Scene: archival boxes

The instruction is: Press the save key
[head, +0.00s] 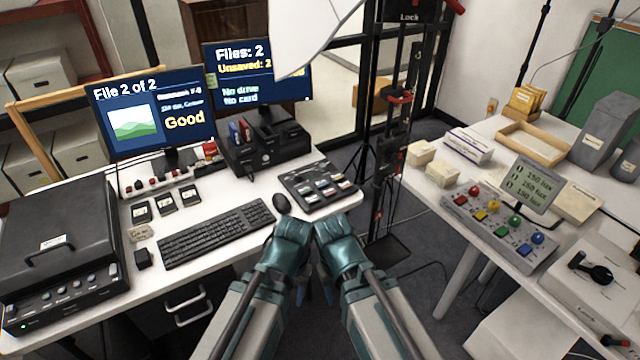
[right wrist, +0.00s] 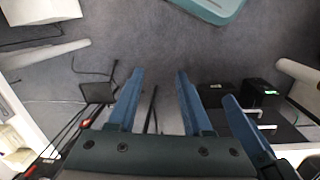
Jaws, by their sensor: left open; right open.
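A small dark keypad (head: 318,186) with several light and coloured keys lies on the left desk, right of the mouse. A grey console (head: 500,232) with red, yellow, green and blue buttons stands on the right table. Key labels are too small to read, so I cannot tell which is the save key. The left monitor (head: 153,110) reads "File 2 of 2" and "Good"; the right monitor (head: 258,72) reads "Files: 2", "Unsaved: 2", "No drive", "No card". My left gripper (head: 302,286) is open, off the desk's front edge. My right gripper (right wrist: 160,76) is open and empty above the floor.
A keyboard (head: 217,232) and mouse (head: 282,204) lie on the left desk. A black scanner-like box (head: 58,235) stands at far left. A black stand (head: 392,160) rises between the desks. A white panel (head: 312,32) hangs in front of the right monitor.

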